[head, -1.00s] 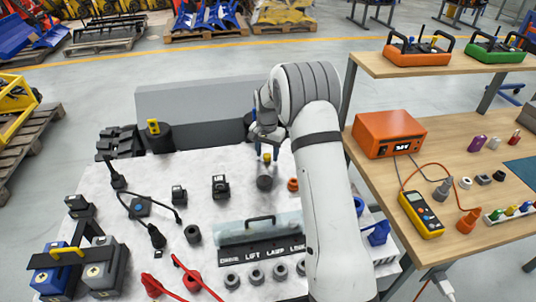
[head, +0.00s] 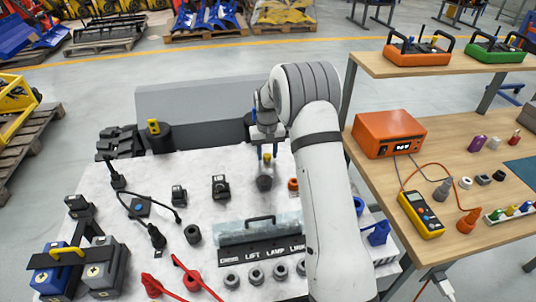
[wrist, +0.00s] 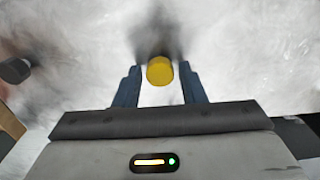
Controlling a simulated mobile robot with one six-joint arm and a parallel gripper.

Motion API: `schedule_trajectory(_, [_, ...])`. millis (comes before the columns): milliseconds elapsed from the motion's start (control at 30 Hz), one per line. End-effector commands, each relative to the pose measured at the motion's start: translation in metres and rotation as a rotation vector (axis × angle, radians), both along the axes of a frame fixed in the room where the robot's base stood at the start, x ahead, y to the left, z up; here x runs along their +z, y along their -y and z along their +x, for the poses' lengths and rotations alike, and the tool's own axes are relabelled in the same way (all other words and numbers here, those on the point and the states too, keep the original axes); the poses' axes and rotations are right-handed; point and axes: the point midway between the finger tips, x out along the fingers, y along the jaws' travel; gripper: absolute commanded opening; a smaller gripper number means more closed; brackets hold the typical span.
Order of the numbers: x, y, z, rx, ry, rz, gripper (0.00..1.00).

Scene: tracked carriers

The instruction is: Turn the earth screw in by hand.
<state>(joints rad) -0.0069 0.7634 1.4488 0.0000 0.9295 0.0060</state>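The earth screw appears to be the yellow knob (head: 267,157) above a dark round post (head: 264,183) on the white bench top. In the wrist view the yellow knob (wrist: 159,71) sits between the fingertips, with the post blurred behind it. My gripper (head: 267,151) is directly over the post, its two blue fingers pointing down on either side of the knob. In the wrist view my gripper (wrist: 160,84) is open, with a narrow gap on each side of the knob. How far the screw is threaded in cannot be seen.
An orange ring part (head: 293,184) stands just right of the post. A labelled panel with a handle (head: 260,228) lies in front. Black connectors (head: 220,186) stand to the left. My own arm hides part of the bench's right side. A wooden table (head: 465,190) stands at right.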

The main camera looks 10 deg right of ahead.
Motion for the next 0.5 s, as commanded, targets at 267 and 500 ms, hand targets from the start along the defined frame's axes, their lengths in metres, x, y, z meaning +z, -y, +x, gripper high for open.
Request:
schedule_trajectory(267, [0.0000, 0.0000, 0.0000, -0.001, 0.000, 0.000, 0.14])
schedule_trajectory(500, [0.0000, 0.0000, 0.0000, -0.095, 0.000, 0.000, 0.10])
